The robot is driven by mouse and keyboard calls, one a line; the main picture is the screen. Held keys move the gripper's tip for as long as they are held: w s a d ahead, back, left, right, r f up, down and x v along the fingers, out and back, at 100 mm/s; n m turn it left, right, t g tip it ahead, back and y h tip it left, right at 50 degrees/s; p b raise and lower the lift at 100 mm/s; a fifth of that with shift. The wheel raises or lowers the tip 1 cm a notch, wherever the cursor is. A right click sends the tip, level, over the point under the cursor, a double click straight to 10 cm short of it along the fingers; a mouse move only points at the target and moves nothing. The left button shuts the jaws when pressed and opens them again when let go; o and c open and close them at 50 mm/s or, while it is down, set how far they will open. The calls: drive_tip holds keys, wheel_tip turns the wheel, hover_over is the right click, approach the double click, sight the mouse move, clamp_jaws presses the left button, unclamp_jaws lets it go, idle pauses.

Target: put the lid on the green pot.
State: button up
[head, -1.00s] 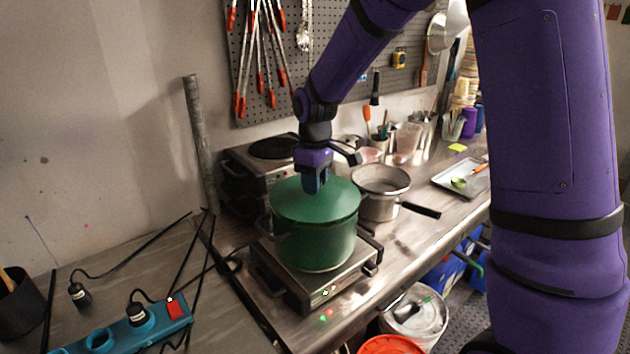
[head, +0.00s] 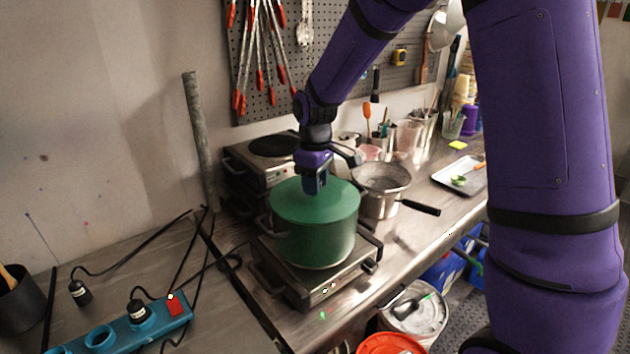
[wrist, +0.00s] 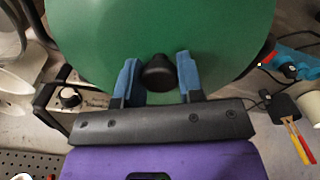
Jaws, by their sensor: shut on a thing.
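The green pot (head: 315,246) stands upright on the front hot plate. The green lid (head: 340,206) lies level over the pot's mouth and hides the inside. Its edge follows the pot's rim with no clear gap in the head view. My gripper (head: 316,186) points down at the middle of the lid. In the wrist view the blue fingers of my gripper (wrist: 158,74) stand on both sides of the black knob (wrist: 158,72), shut on it. The lid (wrist: 220,30) fills the upper part of that view.
The hot plate (head: 318,289) sits near the counter's front edge. A steel saucepan (head: 381,203) stands close on the right, its handle pointing right. Another burner unit (head: 262,172) is behind. A blue power strip (head: 110,336) and cables lie at the lower left.

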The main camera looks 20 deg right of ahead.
drive_tip(key=shift+f, duration=0.15)
drive_tip(key=o, duration=1.1)
drive_tip(key=shift+o, duration=0.2)
wheel_tip(320, 180, up, 10)
drive_tip(key=shift+r, duration=0.4)
